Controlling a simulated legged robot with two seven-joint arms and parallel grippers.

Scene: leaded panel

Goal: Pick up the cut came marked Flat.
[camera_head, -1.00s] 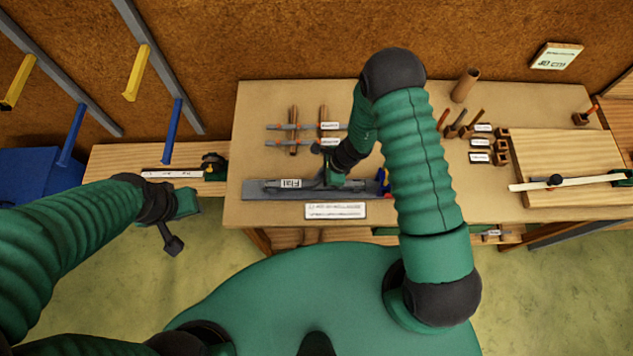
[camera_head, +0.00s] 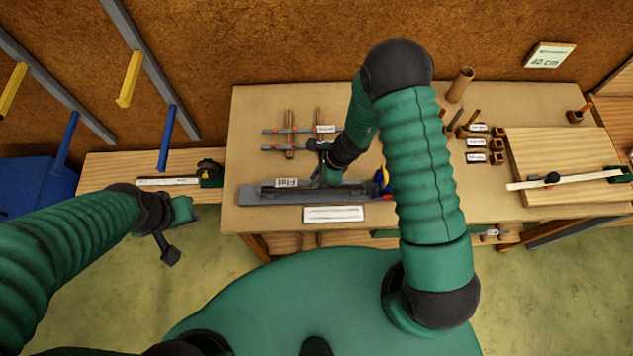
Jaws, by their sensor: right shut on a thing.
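The cut came marked Flat (camera_head: 287,183) is a thin grey strip with a small white label, at the grey block (camera_head: 258,196) near the table's front edge. My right gripper (camera_head: 327,177) reaches down over the came's right part and is shut on it. My fingers and wrist hide part of the strip; I cannot tell whether it is clear of the block. My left gripper (camera_head: 171,240) hangs off to the left, in front of the side bench and away from the came. Its finger opening cannot be made out.
Two upright brown racks (camera_head: 289,135) hold labelled strips behind the block. A white card (camera_head: 334,214) lies in front. A blue and yellow thing (camera_head: 382,182) stands at the block's right end. Small labelled holders (camera_head: 497,144) and a wooden board (camera_head: 560,165) are on the right.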

